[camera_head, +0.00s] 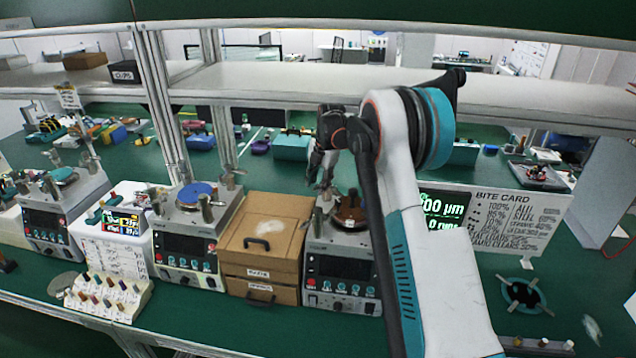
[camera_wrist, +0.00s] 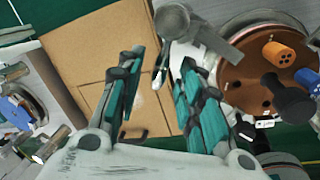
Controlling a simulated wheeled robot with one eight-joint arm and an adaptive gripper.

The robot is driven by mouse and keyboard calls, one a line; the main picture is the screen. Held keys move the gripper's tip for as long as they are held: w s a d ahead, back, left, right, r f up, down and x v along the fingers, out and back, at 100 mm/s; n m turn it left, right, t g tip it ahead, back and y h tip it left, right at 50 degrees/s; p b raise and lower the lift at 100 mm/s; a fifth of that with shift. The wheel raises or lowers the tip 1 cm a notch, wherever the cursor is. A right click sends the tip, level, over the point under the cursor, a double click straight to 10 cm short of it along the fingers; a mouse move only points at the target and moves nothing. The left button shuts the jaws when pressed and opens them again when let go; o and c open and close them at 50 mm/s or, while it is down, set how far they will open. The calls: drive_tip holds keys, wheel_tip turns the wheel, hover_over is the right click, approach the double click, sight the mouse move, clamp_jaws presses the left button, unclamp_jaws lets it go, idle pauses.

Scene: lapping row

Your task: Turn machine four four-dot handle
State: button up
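A lapping machine (camera_head: 342,267) with a brown round plate (camera_head: 349,212) stands right of the wooden box, partly behind my arm. In the wrist view my gripper (camera_wrist: 160,72) is open, with teal pads on both fingers. A grey round-headed handle (camera_wrist: 172,20) with a side arm is just beyond the fingertips, and a thin pale lever shows between the fingers. No contact is visible. The brown plate (camera_wrist: 245,90) is to the right, carrying orange, blue and black knobs.
A wooden box (camera_head: 265,235) with black pulls stands left of the machine. Other machines stand farther left, one with a blue plate (camera_head: 196,192). A shelf (camera_head: 270,85) crosses behind my gripper, with metal posts. A bite card (camera_head: 510,222) stands to the right.

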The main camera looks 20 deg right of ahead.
wheel_tip(320, 180, up, 12)
drive_tip(key=s+d, duration=0.1)
drive_tip(key=s, duration=0.1)
drive_tip(key=shift+f, duration=0.15)
idle(0.5)
drive_tip(key=shift+s, duration=0.1)
